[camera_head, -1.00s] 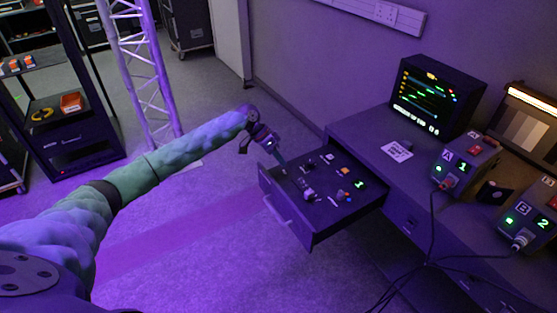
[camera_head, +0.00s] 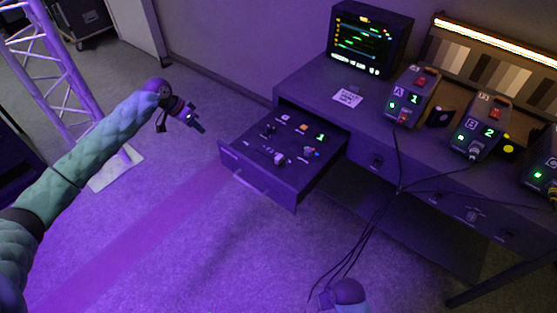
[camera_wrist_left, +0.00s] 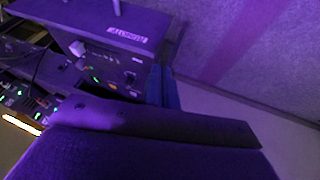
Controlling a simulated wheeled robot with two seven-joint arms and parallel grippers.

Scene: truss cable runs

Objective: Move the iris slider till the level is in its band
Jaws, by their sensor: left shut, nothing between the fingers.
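The open drawer (camera_head: 237,161) holds a control panel with small knobs and a lit green 1 (camera_head: 320,137). A pale grey control (camera_head: 279,158) stands near its front edge; I cannot tell which control is the iris slider. The monitor (camera_head: 369,40) on the desk shows green level lines with coloured marks, too small to read. My left gripper (camera_head: 200,128) is shut and empty, left of the drawer and apart from it. Its fingers show in the left wrist view (camera_wrist_left: 163,88). My right gripper (camera_head: 326,298) shows partly at the bottom edge; its jaws are unclear.
Camera control boxes A (camera_head: 410,98) and B (camera_head: 475,127) stand on the desk, with black cables (camera_head: 398,165) hanging down in front. A white card (camera_head: 347,98) lies by the monitor. A truss tower (camera_head: 55,75) stands at left.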

